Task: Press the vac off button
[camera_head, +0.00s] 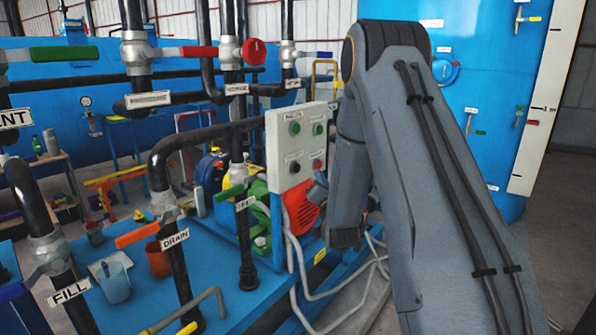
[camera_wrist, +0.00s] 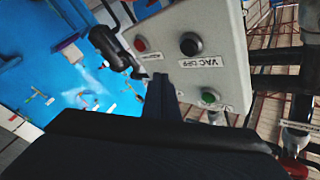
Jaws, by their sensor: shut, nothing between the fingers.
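The grey control box (camera_head: 296,150) stands in the middle of the head view, with two green buttons above and a black and a red one below. The vac off button is the black one (camera_wrist: 190,44); its "VAC OFF" label (camera_wrist: 201,62) is readable beside it in the wrist view. It also shows in the head view (camera_head: 294,167). My gripper (camera_wrist: 161,83) is shut and empty, its narrow tip in front of the panel, to the lower left of the black button in the wrist view. In the head view my arm partly hides it. Whether it touches the panel, I cannot tell.
The red button (camera_wrist: 140,44) and a green button (camera_wrist: 209,97) lie close by on the panel. A black pipe with the "FEED" valve (camera_head: 238,190) stands left of the box. White hoses (camera_head: 345,285) hang below it. A blue tank (camera_head: 480,100) stands behind.

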